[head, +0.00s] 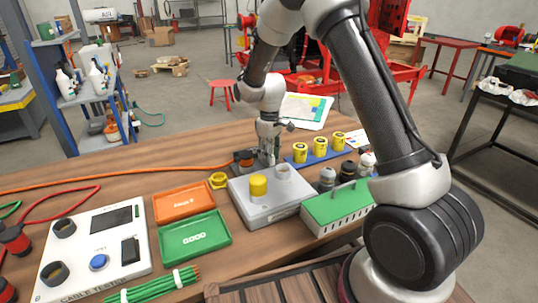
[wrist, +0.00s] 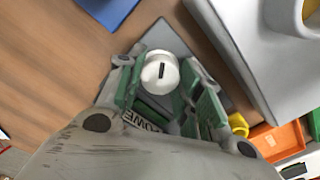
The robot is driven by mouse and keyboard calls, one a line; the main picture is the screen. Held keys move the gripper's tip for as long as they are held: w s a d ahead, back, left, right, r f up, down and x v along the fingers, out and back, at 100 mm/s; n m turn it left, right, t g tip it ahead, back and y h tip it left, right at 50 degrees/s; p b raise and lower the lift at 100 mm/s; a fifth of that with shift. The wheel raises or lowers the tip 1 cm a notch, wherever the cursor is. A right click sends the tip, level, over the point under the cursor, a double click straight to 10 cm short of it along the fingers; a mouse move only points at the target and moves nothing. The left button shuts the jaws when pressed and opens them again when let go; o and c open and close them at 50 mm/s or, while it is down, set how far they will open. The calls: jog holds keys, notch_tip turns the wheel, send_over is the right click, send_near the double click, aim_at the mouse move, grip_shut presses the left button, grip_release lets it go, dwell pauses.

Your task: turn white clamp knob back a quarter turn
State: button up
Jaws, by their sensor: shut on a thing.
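The white clamp knob (wrist: 157,68) is round with a dark slot-like mark on its top. In the wrist view it sits between the two green-padded fingers of my gripper (wrist: 160,84), which is shut on it. The mark runs nearly upright in that picture. A dark grey base plate (wrist: 232,88) shows below the knob. In the head view my gripper (head: 267,150) points down at the table behind the grey box, and I cannot make out the knob there.
The grey box (head: 246,205) with a yellow cylinder (head: 258,186) stands close beside my gripper. Several yellow cups stand on a blue strip (head: 329,154) at right. An orange cable (head: 130,175) crosses the table.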

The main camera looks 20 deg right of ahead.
jog(key=shift+n, duration=0.5)
dwell(0.3)
jog(key=o, duration=1)
jog(key=shift+o, duration=0.2)
notch_tip(320, 180, up, 12)
jog(key=shift+w+d, duration=0.15)
